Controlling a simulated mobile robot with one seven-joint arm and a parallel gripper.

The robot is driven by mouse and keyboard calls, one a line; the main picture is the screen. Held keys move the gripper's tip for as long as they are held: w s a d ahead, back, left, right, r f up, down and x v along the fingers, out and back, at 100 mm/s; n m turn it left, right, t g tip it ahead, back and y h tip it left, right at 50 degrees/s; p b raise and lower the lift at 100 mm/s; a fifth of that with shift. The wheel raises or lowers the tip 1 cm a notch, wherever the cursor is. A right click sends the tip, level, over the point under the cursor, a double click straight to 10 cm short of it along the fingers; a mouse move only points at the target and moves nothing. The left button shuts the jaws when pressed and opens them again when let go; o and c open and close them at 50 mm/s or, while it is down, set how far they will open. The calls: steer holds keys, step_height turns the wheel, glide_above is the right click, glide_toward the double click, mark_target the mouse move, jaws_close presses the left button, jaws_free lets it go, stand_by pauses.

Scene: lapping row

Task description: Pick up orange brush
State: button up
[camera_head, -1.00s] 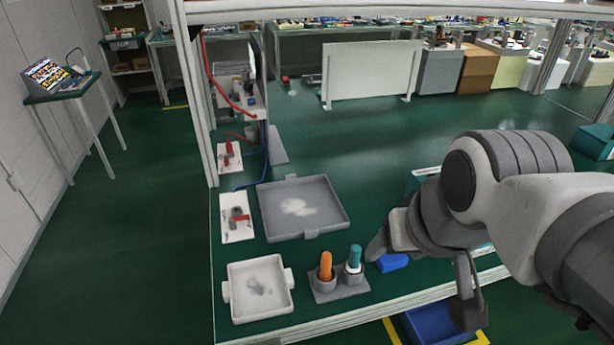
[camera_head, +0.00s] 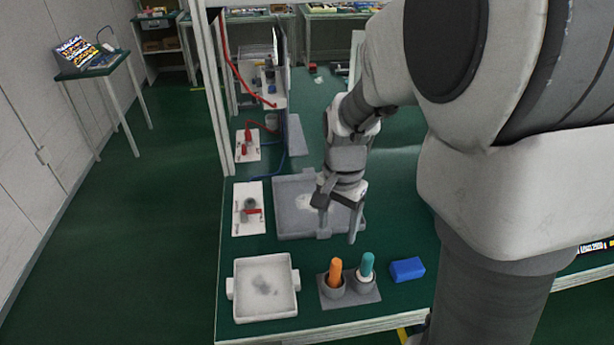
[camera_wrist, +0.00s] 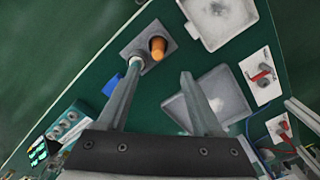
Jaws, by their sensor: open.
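The orange brush (camera_head: 335,271) stands upright in a grey cup of a two-cup holder (camera_head: 364,297) near the table's front edge. A teal brush (camera_head: 367,264) stands in the cup to its right. In the wrist view the orange brush (camera_wrist: 157,45) shows beyond the fingertips, above the gap between them. My gripper (camera_head: 338,225) is open and empty, above the table and behind the holder, over the near edge of the grey tray. It also shows in the wrist view (camera_wrist: 161,70), where its left finger partly covers the teal brush.
A pale square tray (camera_head: 265,316) stands left of the holder, and a blue block (camera_head: 407,269) lies to its right. A larger grey tray (camera_head: 290,236) lies behind. A white plate with a red-handled clamp (camera_head: 248,226) sits at the left edge.

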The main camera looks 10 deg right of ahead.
mark_target(334, 263)
step_height(334, 263, down, 12)
steer(key=b, duration=0.2)
steer(key=shift+f+b, duration=0.15)
steer(key=shift+b, duration=0.25)
steer(key=f, duration=0.1)
steer(key=f+b, duration=0.1)
steer(key=f, duration=0.3)
steer(key=shift+w+d+f, duration=0.1)
steer(key=shift+d+f, duration=0.05)
steer(key=shift+d, duration=0.2)
jaws_close()
